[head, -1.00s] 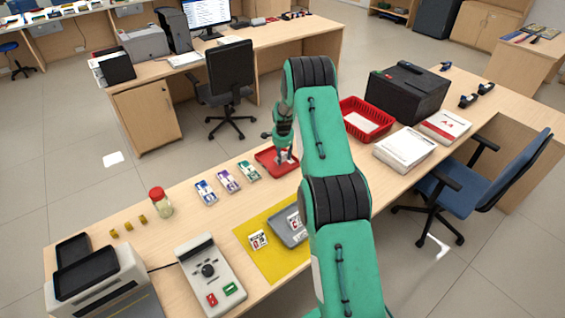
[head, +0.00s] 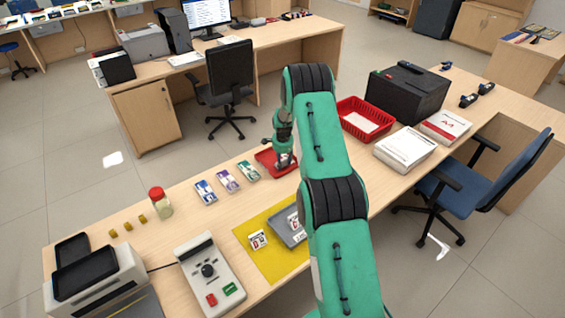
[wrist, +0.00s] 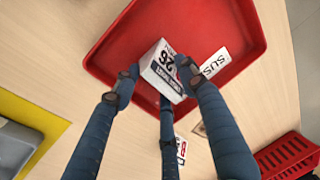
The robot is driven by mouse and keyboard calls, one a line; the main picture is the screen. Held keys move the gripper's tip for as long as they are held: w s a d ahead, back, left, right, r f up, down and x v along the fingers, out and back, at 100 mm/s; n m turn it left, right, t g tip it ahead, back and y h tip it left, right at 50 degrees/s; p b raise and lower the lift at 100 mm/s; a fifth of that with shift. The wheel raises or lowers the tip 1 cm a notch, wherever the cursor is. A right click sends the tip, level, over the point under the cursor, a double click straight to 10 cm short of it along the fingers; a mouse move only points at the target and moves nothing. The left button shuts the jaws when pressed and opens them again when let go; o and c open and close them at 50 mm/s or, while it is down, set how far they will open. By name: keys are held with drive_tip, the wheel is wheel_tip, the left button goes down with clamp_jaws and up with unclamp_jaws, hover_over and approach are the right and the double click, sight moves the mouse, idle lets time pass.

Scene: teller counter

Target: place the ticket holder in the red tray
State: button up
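The red tray (head: 265,156) lies on the counter beyond the yellow mat. It fills much of the wrist view (wrist: 105,55). My gripper (head: 285,160) is low over the tray's right part in the head view, and partly hides it. In the wrist view my gripper (wrist: 158,80) has its fingers closed around a white ticket holder (wrist: 163,72) marked 26, over the tray floor. I cannot tell whether the holder touches the floor. A white label reading "SUS" (wrist: 215,62) is beside it at the tray's edge.
Several banknote bundles (head: 228,181) lie left of the tray. A red basket (head: 362,108) stands to its right. The yellow mat (head: 270,265) bears a grey tray (head: 290,238) and a white numbered holder (head: 257,240). A jar (head: 160,204) stands farther left.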

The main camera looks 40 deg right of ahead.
drive_tip(key=shift+o, duration=0.9)
drive_tip(key=shift+r, duration=0.2)
wheel_tip(320, 180, up, 12)
drive_tip(key=s+a+p, duration=0.1)
drive_tip(key=shift+s+f, duration=0.2)
drive_tip(key=shift+s, duration=0.2)
drive_tip(key=shift+a, duration=0.1)
drive_tip(key=shift+r, duration=0.1)
